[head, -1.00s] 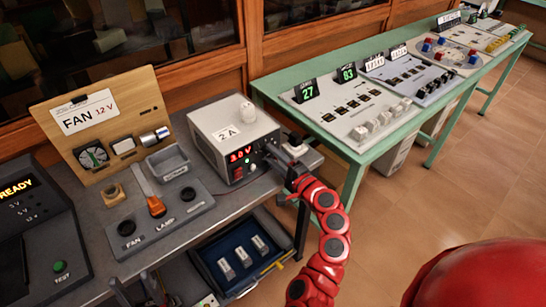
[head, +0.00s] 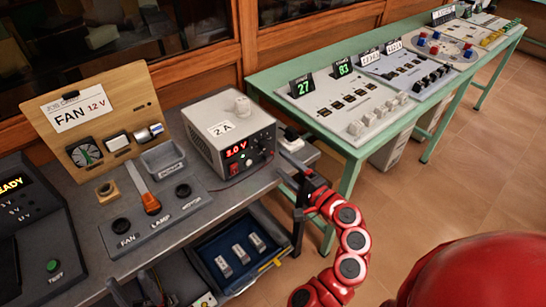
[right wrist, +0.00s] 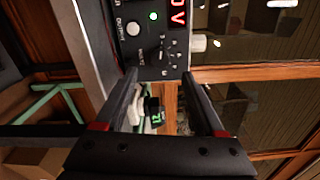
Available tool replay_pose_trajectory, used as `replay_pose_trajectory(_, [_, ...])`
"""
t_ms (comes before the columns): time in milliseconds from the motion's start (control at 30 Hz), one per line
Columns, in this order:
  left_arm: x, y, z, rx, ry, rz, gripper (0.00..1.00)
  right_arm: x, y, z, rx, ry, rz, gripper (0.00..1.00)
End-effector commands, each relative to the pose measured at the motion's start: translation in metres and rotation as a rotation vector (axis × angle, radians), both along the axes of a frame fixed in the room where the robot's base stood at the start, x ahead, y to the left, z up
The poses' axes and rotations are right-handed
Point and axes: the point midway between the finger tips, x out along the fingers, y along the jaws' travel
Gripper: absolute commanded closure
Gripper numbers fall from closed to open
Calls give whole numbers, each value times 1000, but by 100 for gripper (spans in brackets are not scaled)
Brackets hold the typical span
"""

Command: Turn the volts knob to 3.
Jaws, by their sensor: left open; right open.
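The grey power supply (head: 215,120) stands on the bench with a black front panel and a red volts readout (head: 236,149) whose digits are hard to read. In the right wrist view, the small dark volts knob (right wrist: 160,50) sits on the panel with scale marks around it; its pointer setting is unclear. My right gripper (head: 287,165) is just off the panel's right side, open and empty. In the right wrist view, its fingers (right wrist: 160,75) are spread to both sides of the knob, apparently short of it. My left gripper (head: 135,290) is open, low at the bottom left.
The bench holds a FAN 12 V board (head: 95,115), a FAN, LAMP and MOTOR switch panel (head: 165,215) and a dark READY console (head: 35,235). A blue tray (head: 235,255) sits below. A green table (head: 350,150) with instruments stands to the right.

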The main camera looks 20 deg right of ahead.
Motion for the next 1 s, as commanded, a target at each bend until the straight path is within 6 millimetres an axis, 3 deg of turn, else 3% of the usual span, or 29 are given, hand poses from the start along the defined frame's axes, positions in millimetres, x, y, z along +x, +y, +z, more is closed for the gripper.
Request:
replay_pose_trajectory(200, [0,0,-14,0,0,0,50,-54,-22,-3,2,-1,-8,29])
replay_pose_trajectory(400, [0,0,-13,0,0,0,50,-84,-31,0,3,1,-3,29])
replay_pose_trajectory(600, [0,0,-13,0,0,0,50,-94,-34,0,1,0,-1,29])
replay_pose_trajectory(1000, [0,0,-13,0,0,0,50,-94,-34,0,0,0,1,29])
